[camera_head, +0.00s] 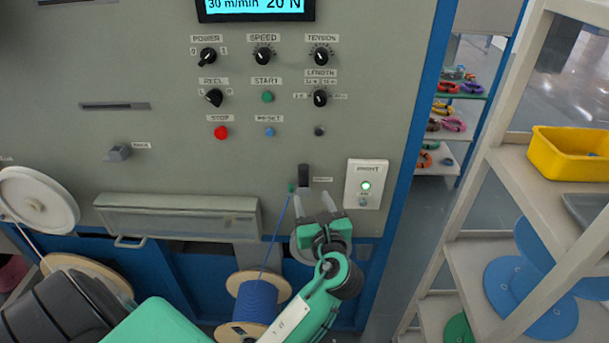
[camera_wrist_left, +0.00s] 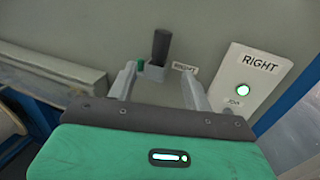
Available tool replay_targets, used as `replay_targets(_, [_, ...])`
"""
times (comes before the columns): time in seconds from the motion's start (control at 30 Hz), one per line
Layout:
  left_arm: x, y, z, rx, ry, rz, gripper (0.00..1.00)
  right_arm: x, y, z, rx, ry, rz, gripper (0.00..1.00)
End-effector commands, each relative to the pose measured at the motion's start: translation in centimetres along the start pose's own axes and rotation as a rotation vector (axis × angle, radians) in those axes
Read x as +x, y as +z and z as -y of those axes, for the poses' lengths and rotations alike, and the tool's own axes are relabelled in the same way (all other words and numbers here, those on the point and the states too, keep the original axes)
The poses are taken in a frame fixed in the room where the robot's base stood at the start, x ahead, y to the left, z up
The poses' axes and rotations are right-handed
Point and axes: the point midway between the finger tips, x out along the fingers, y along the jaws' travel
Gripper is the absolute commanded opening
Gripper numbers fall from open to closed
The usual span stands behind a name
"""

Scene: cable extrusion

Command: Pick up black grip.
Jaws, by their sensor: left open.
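The black grip (camera_head: 304,175) is a dark upright handle on the grey machine panel, left of the white RIGHT plate. In the left wrist view the black grip (camera_wrist_left: 161,46) stands on a small grey base beyond my fingertips. My left gripper (camera_head: 314,200) is open just below the grip, fingers pointing up toward the panel. In the left wrist view the left gripper (camera_wrist_left: 160,82) has its two fingers apart, with the grip lined up between them and slightly left of the middle. Nothing is between the fingers. My right gripper is not in view.
The white RIGHT plate (camera_head: 366,184) with a lit green button is close on the right. A grey covered tray (camera_head: 177,216) juts out on the left. A blue cable spool (camera_head: 256,302) stands below. Shelves with a yellow bin (camera_head: 568,154) are at the right.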

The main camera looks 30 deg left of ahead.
Motion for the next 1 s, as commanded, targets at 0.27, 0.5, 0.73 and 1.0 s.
replay_targets(0.27, [2.7,0.0,0.0,0.000,-0.001,-0.002,0.51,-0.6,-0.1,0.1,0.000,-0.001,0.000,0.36])
replay_targets(0.5, [6.0,0.2,0.0,0.001,0.000,-0.001,0.51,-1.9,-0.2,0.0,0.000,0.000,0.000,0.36])
replay_targets(0.73, [7.7,-0.1,0.0,-0.001,-0.001,-0.003,0.51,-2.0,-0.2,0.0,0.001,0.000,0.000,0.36])
replay_targets(1.0, [7.6,-0.1,0.0,-0.001,-0.002,-0.003,0.31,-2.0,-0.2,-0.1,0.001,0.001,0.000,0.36])
